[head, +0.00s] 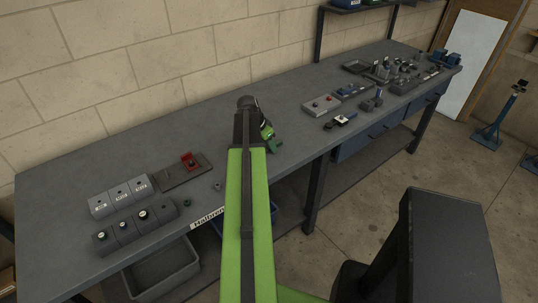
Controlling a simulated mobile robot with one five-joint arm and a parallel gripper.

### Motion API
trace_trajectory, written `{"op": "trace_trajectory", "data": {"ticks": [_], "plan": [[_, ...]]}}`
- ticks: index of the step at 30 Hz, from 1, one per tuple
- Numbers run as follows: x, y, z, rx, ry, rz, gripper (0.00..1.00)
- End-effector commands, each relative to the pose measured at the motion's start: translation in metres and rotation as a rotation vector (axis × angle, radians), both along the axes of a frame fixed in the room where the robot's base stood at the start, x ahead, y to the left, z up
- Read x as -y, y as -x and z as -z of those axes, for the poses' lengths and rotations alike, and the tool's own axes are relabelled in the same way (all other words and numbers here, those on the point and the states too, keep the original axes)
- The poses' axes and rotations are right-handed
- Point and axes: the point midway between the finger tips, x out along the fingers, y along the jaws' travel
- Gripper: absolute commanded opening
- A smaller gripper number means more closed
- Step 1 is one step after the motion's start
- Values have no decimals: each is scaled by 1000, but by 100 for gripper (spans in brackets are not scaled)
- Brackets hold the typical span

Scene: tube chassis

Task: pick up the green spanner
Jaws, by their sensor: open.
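My lime-green arm reaches up the middle of the head view over the grey workbench (80,185). Its dark wrist and my gripper (270,139) are at the far end, over the bench's front part. The gripper is open, but its fingers are small and partly hidden by the wrist. A small dark green piece shows right at the gripper. I cannot tell whether it is part of the gripper or the green spanner. No other spanner shape can be made out on the bench.
Grey labelled boxes (122,196), a row of button boxes (135,223) and a dark plate with a red part (190,161) lie left of my arm. A grey bin (162,270) is below the front edge.

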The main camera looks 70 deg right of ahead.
Motion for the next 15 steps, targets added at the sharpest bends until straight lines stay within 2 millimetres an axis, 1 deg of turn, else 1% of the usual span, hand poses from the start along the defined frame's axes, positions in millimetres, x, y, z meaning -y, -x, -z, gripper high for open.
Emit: {"op": "trace_trajectory", "data": {"ticks": [3,13,15], "plan": [[0,0,-2,0,0,0,44],[0,0,-2,0,0,1,0],[0,1,-2,0,0,1,0]]}}
